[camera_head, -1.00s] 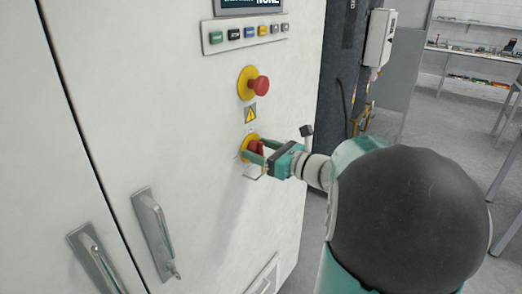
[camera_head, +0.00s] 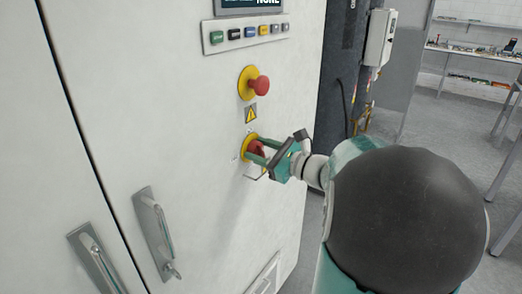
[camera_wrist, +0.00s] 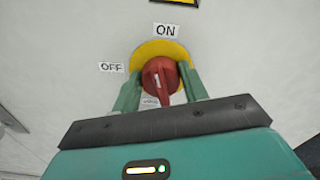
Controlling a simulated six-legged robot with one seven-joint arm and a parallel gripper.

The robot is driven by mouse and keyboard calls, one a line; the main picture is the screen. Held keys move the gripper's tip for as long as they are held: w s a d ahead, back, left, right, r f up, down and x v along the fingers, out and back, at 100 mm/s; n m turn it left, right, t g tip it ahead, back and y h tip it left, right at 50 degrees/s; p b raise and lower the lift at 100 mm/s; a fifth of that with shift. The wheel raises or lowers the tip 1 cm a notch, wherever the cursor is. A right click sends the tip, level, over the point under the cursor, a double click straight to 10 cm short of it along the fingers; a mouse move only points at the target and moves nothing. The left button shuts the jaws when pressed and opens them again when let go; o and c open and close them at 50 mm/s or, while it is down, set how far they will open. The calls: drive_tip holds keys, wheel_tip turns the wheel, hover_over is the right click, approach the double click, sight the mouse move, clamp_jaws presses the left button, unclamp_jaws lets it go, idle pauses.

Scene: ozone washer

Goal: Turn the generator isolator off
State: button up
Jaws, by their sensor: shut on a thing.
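The generator isolator is a red rotary knob (camera_wrist: 159,76) on a round yellow plate (camera_wrist: 150,50) on the white cabinet front. In the wrist view, an ON label (camera_wrist: 165,30) stands above it and an OFF label (camera_wrist: 111,67) to its left. A white mark on the knob points up, nearer ON and leaning slightly left. My gripper (camera_wrist: 160,88) is shut on the knob, one green finger on each side. In the head view the knob (camera_head: 256,148) shows between the fingers of my gripper (camera_head: 262,151), partly hidden by them.
A red emergency stop button (camera_head: 260,86) on a yellow plate is above the isolator, with a warning sign (camera_head: 250,114) between. A button row (camera_head: 245,33) is higher up. Door handles (camera_head: 157,230) are at lower left. Open floor and a bench are at right.

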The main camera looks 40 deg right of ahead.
drive_tip(key=n, duration=0.7)
drive_tip(key=shift+a, duration=0.2)
drive_tip(key=n, duration=0.7)
drive_tip(key=shift+f, duration=0.15)
drive_tip(key=o, duration=0.9)
drive_tip(key=shift+o, duration=0.2)
drive_tip(key=v, duration=1.4)
